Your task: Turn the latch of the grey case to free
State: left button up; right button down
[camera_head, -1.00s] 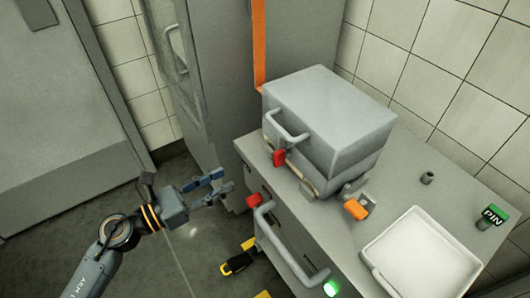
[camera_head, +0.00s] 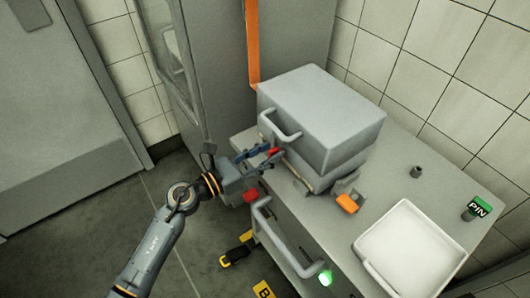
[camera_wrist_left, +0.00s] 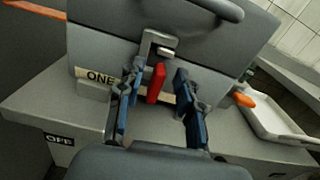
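The grey case (camera_head: 325,105) stands on the counter, with a curved handle on its front; it also shows in the left wrist view (camera_wrist_left: 110,45). Its red latch (camera_wrist_left: 156,83) hangs below a metal bracket on the front, beside a label reading "ONE". In the head view the red latch (camera_head: 273,151) is partly hidden by my gripper. My left gripper (camera_head: 262,153) is at the case front. In the left wrist view the left gripper (camera_wrist_left: 158,85) is open, with a blue finger on each side of the latch and gaps visible. My right gripper is not in view.
An orange-handled part (camera_head: 347,203) is at the case's right side. A white tray (camera_head: 365,247) and a green PIN block (camera_head: 478,209) are on the counter (camera_head: 405,165). A drawer handle (camera_head: 285,245) juts from the counter front. A tall cabinet stands behind.

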pick_arm(q)
jog(key=shift+c, duration=0.2)
grip_shut()
